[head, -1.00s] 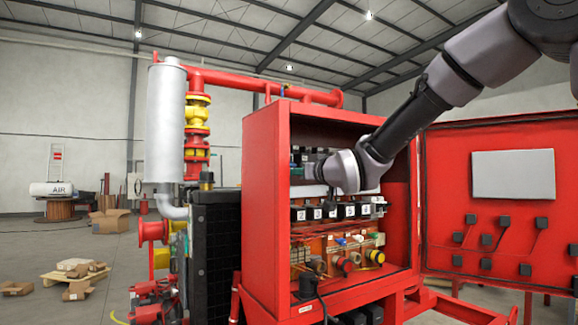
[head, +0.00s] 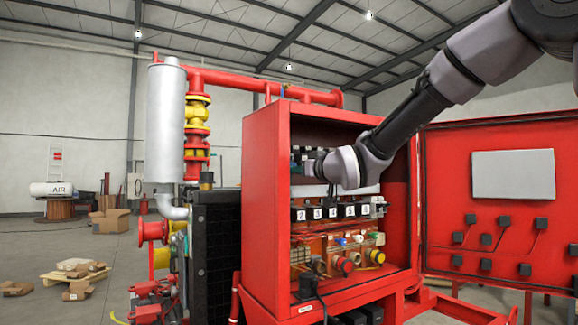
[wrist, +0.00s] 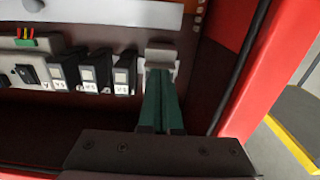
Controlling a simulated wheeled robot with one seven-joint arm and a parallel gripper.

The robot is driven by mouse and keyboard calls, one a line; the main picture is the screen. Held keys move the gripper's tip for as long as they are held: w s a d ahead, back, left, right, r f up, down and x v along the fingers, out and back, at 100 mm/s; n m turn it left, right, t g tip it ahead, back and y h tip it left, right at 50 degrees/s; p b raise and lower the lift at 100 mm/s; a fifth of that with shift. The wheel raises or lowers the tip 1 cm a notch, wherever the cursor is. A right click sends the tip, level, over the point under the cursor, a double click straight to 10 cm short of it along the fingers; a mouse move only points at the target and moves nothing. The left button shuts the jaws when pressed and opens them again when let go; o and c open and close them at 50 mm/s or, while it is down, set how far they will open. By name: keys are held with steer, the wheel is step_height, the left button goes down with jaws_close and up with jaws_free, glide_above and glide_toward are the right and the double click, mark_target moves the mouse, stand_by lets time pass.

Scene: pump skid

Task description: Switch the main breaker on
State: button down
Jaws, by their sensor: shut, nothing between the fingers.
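My gripper (wrist: 161,76) is shut and empty, its two green fingers side by side in the wrist view. The fingertips are at the lower front of a pale grey block (wrist: 160,54) at the right end of a device row; I cannot tell whether they touch it. Left of it stand several dark breakers with white labels (wrist: 93,74). None is clearly marked as the main breaker, and no lever position can be read. In the head view my wrist reaches into the open red cabinet (head: 265,200) and hides part of its upper row.
The cabinet's red side wall (wrist: 265,75) and a dark cable run close to the right of my fingers. In the head view, a lower row of numbered black devices (head: 332,213) and coloured round fittings (head: 375,256) sit below my wrist. The red door (head: 500,220) stands open at the right.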

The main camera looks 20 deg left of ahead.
steer(key=shift+r, duration=0.7)
steer(key=v, duration=0.7)
steer(key=shift+f, duration=0.35)
steer(key=d+f+m+h, duration=0.2)
steer(key=d+m+h, duration=0.2)
steer(key=d, duration=1)
steer(key=d+f+m+h, duration=0.2)
steer(key=d+m+h, duration=0.15)
steer(key=d, duration=1.05)
steer(key=s+d+f+m+g+h, duration=0.2)
steer(key=s+d+f+m, duration=0.1)
steer(key=s+d, duration=0.4)
steer(key=s+d+f+m+g+h, duration=0.2)
steer(key=s+d+f, duration=0.3)
steer(key=s+d, duration=0.3)
steer(key=shift+s+f+m, duration=0.35)
steer(key=shift+s+m, duration=0.3)
